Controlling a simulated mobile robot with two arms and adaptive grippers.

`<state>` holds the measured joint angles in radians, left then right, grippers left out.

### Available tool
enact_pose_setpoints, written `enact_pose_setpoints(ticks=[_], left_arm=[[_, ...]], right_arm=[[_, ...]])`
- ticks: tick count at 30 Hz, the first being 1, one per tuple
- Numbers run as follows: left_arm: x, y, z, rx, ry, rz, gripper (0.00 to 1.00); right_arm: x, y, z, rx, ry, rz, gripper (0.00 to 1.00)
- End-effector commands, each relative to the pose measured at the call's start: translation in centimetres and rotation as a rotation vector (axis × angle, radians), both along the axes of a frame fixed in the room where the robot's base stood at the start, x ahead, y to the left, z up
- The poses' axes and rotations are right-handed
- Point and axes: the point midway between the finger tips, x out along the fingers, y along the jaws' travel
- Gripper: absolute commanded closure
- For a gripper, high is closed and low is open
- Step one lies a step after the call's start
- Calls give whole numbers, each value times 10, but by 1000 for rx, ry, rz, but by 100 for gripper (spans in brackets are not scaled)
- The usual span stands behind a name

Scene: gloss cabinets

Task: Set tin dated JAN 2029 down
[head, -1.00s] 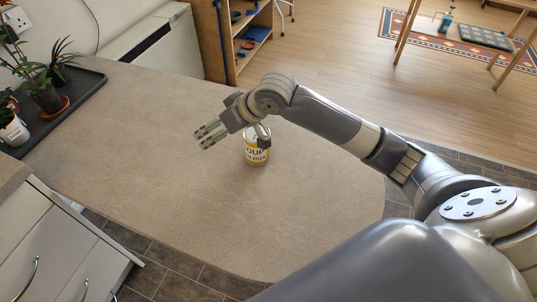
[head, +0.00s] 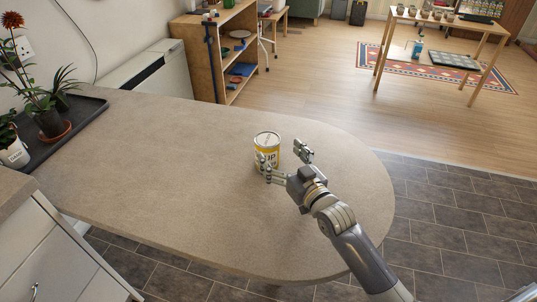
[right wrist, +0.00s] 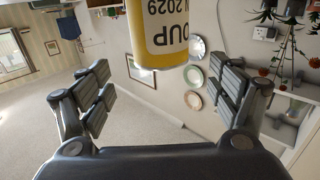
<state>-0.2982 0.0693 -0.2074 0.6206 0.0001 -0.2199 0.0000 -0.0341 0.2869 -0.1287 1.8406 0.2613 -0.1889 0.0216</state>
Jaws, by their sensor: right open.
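The soup tin (head: 267,147), with a yellow and white label, stands upright on the beige counter (head: 180,180), near its rounded right end. My right gripper (head: 284,159) is open just to the right and near side of the tin, its fingers spread toward it. One finger overlaps the label in the head view; I cannot tell whether it touches. In the right wrist view the tin (right wrist: 158,32) appears upside down at the top, with "OUP" and "2029" readable. It lies ahead, between the directions of the spread fingers (right wrist: 158,95). My left gripper is out of view.
A dark tray (head: 75,130) with potted plants sits at the counter's left end. A wooden shelf (head: 217,55) stands behind, and a wooden table (head: 440,22) is far off at the right. The counter left of the tin is clear.

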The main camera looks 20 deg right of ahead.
Motion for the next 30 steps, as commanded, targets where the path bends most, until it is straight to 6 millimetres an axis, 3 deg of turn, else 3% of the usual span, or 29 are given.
enact_pose_setpoints(ticks=[1, 10, 19, 29, 30], left_arm=[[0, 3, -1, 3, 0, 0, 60], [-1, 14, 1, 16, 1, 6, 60], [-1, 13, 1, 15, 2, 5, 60], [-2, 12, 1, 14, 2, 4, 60], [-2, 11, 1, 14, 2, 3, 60]], right_arm=[[2, 0, -6, 1, 0, 0, 16], [26, 6, -2, 2, -2, 1, 16], [68, 14, -3, 1, 0, 1, 16], [74, 15, -3, 1, 0, 1, 16], [74, 15, -3, 1, 0, 1, 25]])
